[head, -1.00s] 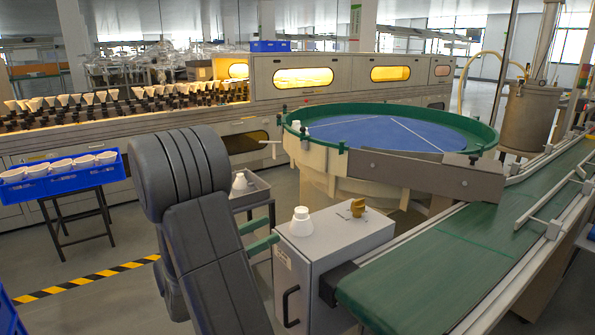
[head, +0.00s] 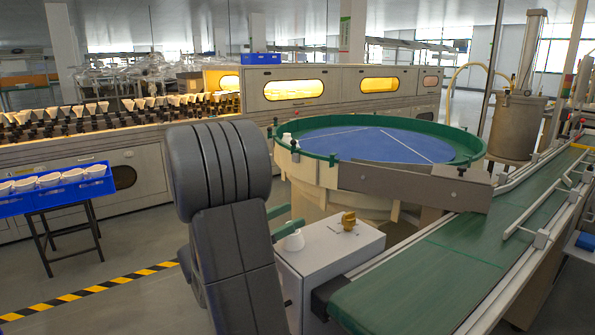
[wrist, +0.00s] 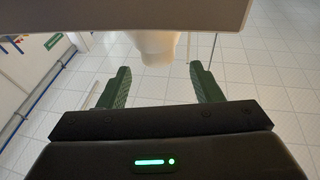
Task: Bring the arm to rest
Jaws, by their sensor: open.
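My arm's dark grey links fill the middle of the head view. My gripper (head: 290,218) shows as two green fingers just right of the arm, by the left edge of the grey cabinet top. It is open and empty. In the wrist view both green fingers (wrist: 159,70) stand wide apart. A white bulb (head: 292,239) stands on the cabinet near the fingers and is partly covered by one. In the wrist view a white bulb-like shape (wrist: 158,46) lies beyond the fingertips, between their lines, against a grey slab. The rest of the gripper is hidden behind the arm.
The grey cabinet (head: 335,245) with a yellow knob (head: 348,220) stands close to my arm. The green conveyor (head: 450,262) runs to the right. A round blue-topped table (head: 370,140) stands behind. A blue crate (head: 60,195) of white cups is at left.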

